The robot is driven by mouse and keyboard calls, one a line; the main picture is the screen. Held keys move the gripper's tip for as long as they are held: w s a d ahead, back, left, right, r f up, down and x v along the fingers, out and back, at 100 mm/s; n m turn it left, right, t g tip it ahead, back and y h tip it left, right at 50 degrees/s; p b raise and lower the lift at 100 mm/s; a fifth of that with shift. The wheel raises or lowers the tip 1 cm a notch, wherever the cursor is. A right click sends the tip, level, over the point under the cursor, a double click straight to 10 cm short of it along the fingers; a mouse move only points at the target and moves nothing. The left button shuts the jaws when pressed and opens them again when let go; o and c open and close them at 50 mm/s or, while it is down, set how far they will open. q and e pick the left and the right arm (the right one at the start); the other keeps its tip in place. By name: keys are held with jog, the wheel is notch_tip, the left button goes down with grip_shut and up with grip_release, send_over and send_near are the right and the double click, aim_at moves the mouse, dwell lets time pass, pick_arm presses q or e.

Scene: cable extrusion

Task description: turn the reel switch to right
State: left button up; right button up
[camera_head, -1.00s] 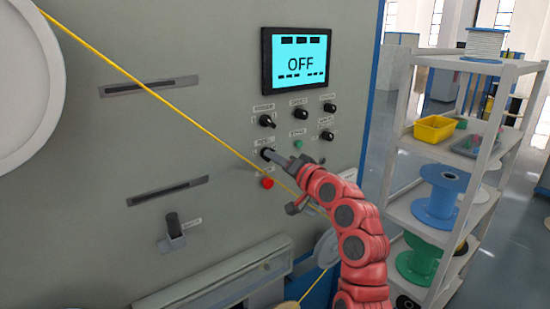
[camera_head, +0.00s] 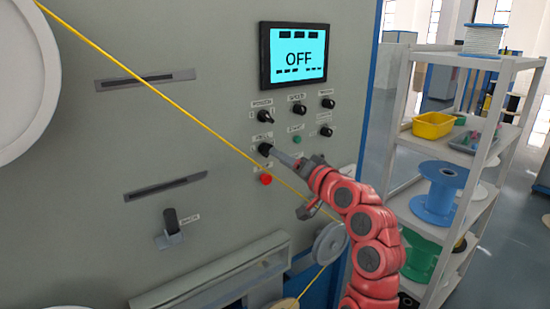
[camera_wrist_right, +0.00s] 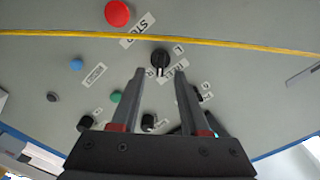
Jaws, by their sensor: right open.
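The reel switch (camera_head: 265,148) is a black rotary knob on the grey machine panel, left of my right gripper's tip. In the right wrist view, the reel switch (camera_wrist_right: 160,60) sits just beyond the gap between the two fingertips, with a REEL label and the letters L and R around it. Its pointer mark runs roughly along the finger direction. My right gripper (camera_head: 274,152) is open and empty, its tips close to the knob; whether they touch it I cannot tell. It also shows in the right wrist view (camera_wrist_right: 159,76). My left gripper is out of view.
A yellow cable (camera_head: 150,88) runs diagonally across the panel front, passing near my right gripper. A red stop button (camera_head: 265,179) is just below the switch; other knobs (camera_head: 264,116) are above. The screen (camera_head: 297,53) reads OFF. A shelf with spools (camera_head: 437,190) stands right.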

jog(key=b+v, duration=0.2)
jog(key=v, duration=1.1)
